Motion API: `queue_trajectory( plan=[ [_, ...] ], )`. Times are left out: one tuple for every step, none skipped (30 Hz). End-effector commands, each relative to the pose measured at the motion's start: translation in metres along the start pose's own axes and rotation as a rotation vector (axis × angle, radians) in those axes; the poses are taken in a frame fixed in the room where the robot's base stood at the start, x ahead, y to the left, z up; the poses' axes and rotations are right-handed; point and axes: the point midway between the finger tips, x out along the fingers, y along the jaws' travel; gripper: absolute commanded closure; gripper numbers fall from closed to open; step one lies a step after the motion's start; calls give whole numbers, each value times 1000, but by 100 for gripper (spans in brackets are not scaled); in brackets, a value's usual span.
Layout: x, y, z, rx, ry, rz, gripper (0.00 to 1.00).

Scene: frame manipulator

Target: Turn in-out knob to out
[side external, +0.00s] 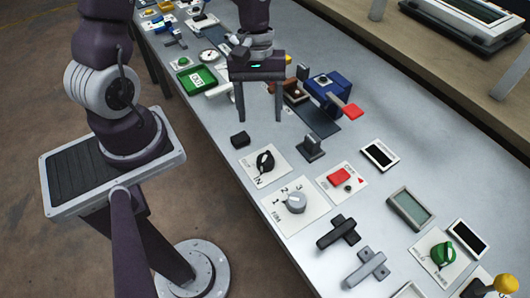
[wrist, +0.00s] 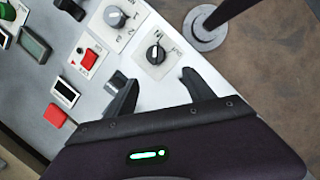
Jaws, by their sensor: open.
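The in-out knob is a black knob (side external: 265,161) on a white plate marked "IN" near the table's left edge in the side external view. It also shows in the wrist view (wrist: 156,54), just beyond and roughly between my fingertips. My gripper (side external: 260,118) is open and empty, pointing down above the table, farther up the table than the knob. In the wrist view its two dark fingers (wrist: 157,80) are spread wide and apart from the knob.
A grey numbered dial (side external: 296,202) sits beside the knob's plate. A red button (side external: 339,177), a dark upright switch (side external: 310,147) and a small black block (side external: 240,140) are near. A blue box with a red-tipped lever (side external: 330,92) stands right of my gripper.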

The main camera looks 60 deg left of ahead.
Motion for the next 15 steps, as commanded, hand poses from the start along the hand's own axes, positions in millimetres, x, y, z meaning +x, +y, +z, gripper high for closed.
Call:
queue_trajectory(
  plan=[
    [18, 0, 0, -73, -60, 3, 38],
    [26, 1, -1, -114, -85, 7, 38],
    [35, 3, 0, -157, -114, 12, 38],
    [40, 3, 0, -184, -130, 15, 38],
    [44, 4, 0, -204, -143, 17, 38],
    [49, 4, 1, -222, -155, 19, 38],
    [52, 5, 1, -229, -160, 19, 38],
    [55, 5, 2, -233, -164, 19, 38],
    [61, 5, 3, -235, -164, 18, 38],
    [67, 5, 4, -234, -165, 17, 38],
    [73, 5, 6, -232, -165, 16, 38],
    [81, 5, 7, -231, -165, 16, 38],
    [87, 6, 8, -231, -165, 16, 38],
    [93, 6, 9, -231, -165, 16, 38],
    [100, 6, 10, -231, -164, 16, 38]
  ],
)
